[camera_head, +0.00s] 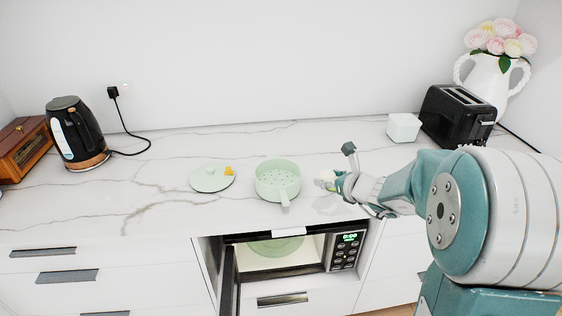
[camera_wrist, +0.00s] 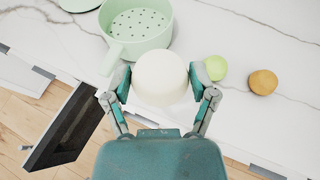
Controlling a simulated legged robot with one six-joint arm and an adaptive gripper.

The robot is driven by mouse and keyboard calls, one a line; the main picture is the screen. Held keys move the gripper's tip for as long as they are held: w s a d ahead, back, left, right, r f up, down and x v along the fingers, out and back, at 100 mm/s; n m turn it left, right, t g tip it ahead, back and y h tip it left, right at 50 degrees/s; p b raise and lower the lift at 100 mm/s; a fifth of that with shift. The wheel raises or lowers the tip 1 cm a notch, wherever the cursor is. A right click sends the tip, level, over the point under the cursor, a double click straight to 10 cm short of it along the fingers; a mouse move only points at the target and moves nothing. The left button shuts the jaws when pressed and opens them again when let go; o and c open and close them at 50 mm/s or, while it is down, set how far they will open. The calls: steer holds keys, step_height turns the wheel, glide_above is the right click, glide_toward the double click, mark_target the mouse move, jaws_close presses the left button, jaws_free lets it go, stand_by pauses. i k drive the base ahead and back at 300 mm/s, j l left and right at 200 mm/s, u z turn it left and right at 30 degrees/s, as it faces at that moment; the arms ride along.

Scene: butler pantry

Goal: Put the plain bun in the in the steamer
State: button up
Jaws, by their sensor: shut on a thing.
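My gripper (camera_wrist: 160,80) is shut on the plain bun (camera_wrist: 158,76), a smooth round off-white bun held between its two fingers in the wrist view. The steamer (camera_wrist: 140,22) is a pale green pot with a perforated floor and a short handle. It stands just beyond and slightly left of the held bun, and its visible floor is empty. In the head view my gripper (camera_head: 336,184) is to the right of the steamer (camera_head: 277,182), close to its rim. The bun is hard to make out there.
A green bun (camera_wrist: 215,67) and a brown bun (camera_wrist: 263,82) lie on the counter right of my gripper. Below, an open microwave (camera_head: 344,252) holds a green dish. A kettle (camera_head: 74,130) and toaster (camera_head: 457,117) stand farther away.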

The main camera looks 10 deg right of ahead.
mark_target(287, 181)
steer(key=i+j, duration=0.25)
steer(key=i, duration=0.15)
steer(key=i+l, duration=0.2)
steer(key=i, duration=0.35)
